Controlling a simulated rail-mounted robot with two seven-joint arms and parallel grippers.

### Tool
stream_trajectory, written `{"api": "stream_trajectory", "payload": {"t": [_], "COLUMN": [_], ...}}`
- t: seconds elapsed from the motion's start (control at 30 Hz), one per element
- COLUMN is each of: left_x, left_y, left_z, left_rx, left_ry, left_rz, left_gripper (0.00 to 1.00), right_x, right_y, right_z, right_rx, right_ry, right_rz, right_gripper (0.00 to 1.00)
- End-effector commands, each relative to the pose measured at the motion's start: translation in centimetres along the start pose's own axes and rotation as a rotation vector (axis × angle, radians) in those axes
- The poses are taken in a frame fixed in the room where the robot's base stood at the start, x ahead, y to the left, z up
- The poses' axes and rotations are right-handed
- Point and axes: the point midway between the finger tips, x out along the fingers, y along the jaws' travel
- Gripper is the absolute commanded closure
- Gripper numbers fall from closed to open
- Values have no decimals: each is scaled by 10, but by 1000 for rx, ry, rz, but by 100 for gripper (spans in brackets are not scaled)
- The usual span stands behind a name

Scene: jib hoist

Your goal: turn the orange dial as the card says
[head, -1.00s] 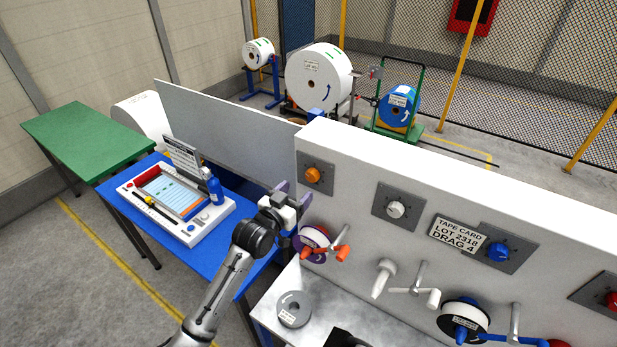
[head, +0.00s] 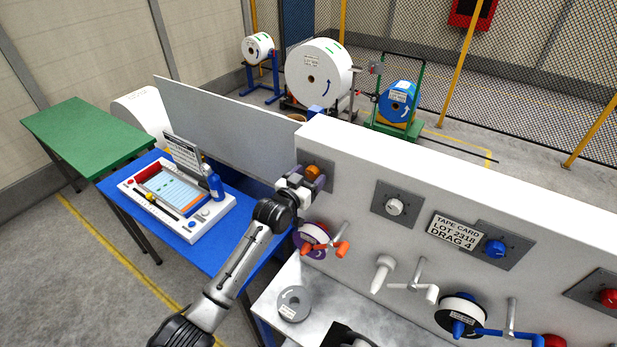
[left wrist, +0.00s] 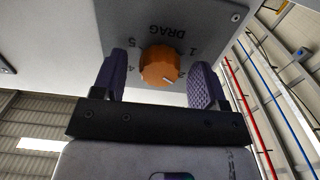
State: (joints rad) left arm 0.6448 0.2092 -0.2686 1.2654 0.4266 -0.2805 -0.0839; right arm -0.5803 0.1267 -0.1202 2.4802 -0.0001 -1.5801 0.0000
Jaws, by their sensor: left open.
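The orange dial (head: 312,171) sits on a grey plate at the left end of the white panel. In the left wrist view the dial (left wrist: 160,66) shows a white pointer mark, and the plate (left wrist: 190,22) reads DRAG with numbers around the dial, upside down. My left gripper (head: 304,181) is at the dial. Its purple fingers (left wrist: 160,80) are open, one on each side of the dial, with gaps visible. The card (head: 457,232) on the panel reads TAPE CARD, LOT 2318, DRAG 4. My right gripper is not in view.
White (head: 394,207), blue (head: 496,250) and red (head: 609,297) dials sit further right on the panel. Reels and cranks stick out below, including an orange-handled one (head: 341,249) under my left gripper. A blue table (head: 124,206) with a tray stands left.

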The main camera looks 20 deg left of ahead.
Motion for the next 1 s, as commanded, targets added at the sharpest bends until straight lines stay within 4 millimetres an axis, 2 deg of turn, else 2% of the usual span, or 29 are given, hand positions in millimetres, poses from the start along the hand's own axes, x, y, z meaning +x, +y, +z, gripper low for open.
{"api": "stream_trajectory", "payload": {"t": [0.07,0.53,0.77,1.0], "left_x": [0,0,0,0], "left_y": [0,0,0,-1], "left_z": [0,0,0,0], "left_rx": [0,0,28,163], "left_ry": [0,0,0,1], "left_rz": [0,0,0,0], "left_gripper": [38,82,83,83], "right_x": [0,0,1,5], "right_y": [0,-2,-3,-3], "right_z": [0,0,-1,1], "right_rx": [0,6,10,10], "right_ry": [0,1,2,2], "right_rz": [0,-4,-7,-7], "right_gripper": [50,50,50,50]}}
